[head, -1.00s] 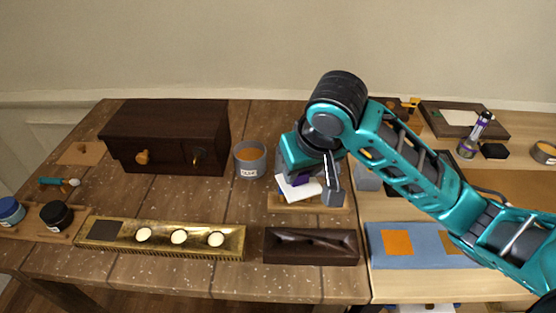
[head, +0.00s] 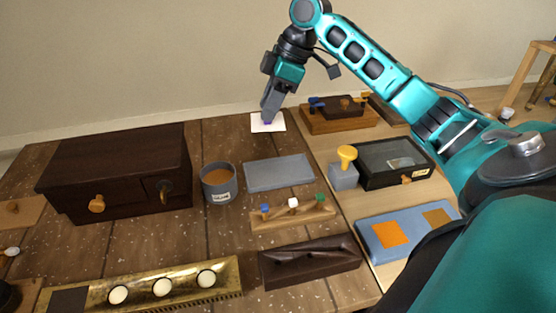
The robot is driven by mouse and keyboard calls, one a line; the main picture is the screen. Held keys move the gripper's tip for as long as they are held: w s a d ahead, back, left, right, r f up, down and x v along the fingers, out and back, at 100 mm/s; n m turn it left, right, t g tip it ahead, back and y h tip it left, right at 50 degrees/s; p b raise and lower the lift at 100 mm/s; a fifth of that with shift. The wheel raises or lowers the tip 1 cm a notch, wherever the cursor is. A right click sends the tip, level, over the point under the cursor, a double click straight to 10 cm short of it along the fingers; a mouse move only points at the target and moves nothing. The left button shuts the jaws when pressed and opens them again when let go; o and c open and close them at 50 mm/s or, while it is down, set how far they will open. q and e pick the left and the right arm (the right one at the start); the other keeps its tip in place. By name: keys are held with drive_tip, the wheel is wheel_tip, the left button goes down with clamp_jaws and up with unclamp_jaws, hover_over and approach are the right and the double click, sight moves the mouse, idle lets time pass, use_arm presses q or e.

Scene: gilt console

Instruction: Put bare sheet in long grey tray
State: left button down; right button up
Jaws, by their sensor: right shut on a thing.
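My right gripper (head: 267,117) is at the back of the wooden table, pointing down, shut on a white bare sheet (head: 277,124). A small purple bit shows at the fingertips. The sheet lies flat, near the table's back edge; I cannot tell whether it touches the wood. The long grey tray (head: 279,173) is a shallow, empty-looking rectangle nearer to me, below the sheet in the picture and apart from it. My left gripper is not in view.
A grey cup (head: 219,184) stands left of the tray, beside a dark drawer box (head: 122,174). A wooden rack with coloured pegs (head: 292,213) lies in front. A grey block with a yellow knob (head: 344,171) and a dark glass-topped case (head: 396,162) stand right.

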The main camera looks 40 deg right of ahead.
sight(281, 115)
drive_tip(key=d+r, duration=0.1)
drive_tip(key=d+r+n, duration=0.1)
drive_tip(key=d, duration=0.1)
drive_tip(key=shift+w+d+r+n, duration=0.1)
drive_tip(key=shift+r+n, duration=0.05)
drive_tip(key=shift+n, duration=0.15)
drive_tip(key=shift+f+g, duration=0.3)
drive_tip(key=shift+f, duration=0.05)
wheel_tip(281, 115, down, 19)
drive_tip(key=b, duration=0.2)
drive_tip(key=shift+b, duration=0.3)
drive_tip(key=shift+f, duration=0.1)
drive_tip(key=o, duration=1)
drive_tip(key=v, duration=1.2)
drive_tip(key=shift+d+p, duration=0.2)
drive_tip(key=shift+p, duration=0.25)
